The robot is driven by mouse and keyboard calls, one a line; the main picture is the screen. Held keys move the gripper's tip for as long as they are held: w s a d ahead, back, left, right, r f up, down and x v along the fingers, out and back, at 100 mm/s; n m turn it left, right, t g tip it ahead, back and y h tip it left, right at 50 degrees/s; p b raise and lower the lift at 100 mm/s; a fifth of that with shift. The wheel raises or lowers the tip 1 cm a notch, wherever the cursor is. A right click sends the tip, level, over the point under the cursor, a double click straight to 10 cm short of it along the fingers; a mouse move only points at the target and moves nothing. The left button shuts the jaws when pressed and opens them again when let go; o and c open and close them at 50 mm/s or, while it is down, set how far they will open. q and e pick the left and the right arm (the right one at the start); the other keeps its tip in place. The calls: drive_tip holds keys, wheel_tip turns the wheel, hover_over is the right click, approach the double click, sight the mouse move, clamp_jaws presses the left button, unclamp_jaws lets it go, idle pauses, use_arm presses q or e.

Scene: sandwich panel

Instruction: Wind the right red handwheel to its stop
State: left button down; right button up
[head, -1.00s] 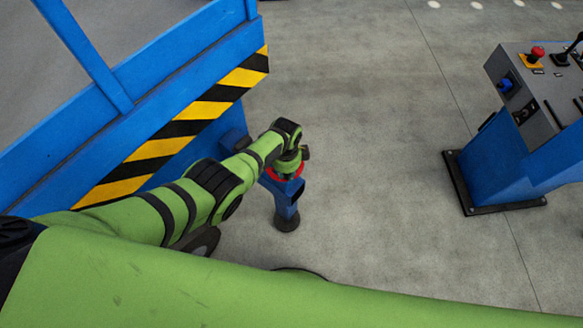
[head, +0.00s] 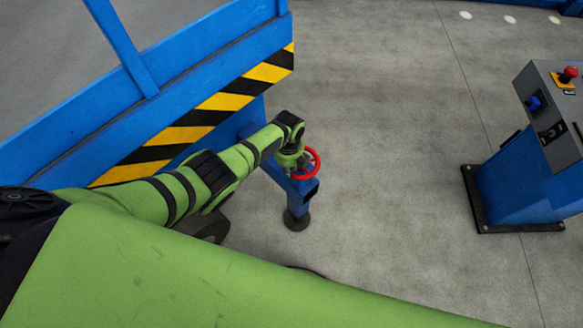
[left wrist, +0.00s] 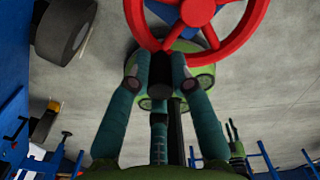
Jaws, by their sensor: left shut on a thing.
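The red handwheel (head: 316,163) sits on top of a blue outrigger post (head: 299,196) beside the blue platform. My left gripper (head: 297,160) is at the wheel's left side and hides part of it. In the left wrist view the red handwheel (left wrist: 246,38) fills the upper part, with its rim and spokes in sight.
A blue platform with a black-and-yellow striped edge (head: 190,131) stands to the left of the wheel. A control console (head: 535,170) with a red button stands at the right. The grey floor between is clear. A dark wheel (left wrist: 66,29) shows in the left wrist view.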

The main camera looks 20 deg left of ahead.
use_arm(q)
drive_tip(key=shift+a+m, duration=0.3)
drive_tip(key=shift+m, duration=0.1)
drive_tip(key=c, duration=1.1)
unclamp_jaws()
drive_tip(key=shift+w, duration=0.1)
drive_tip(key=shift+d+r, duration=0.1)
wheel_tip(320, 180, up, 12)
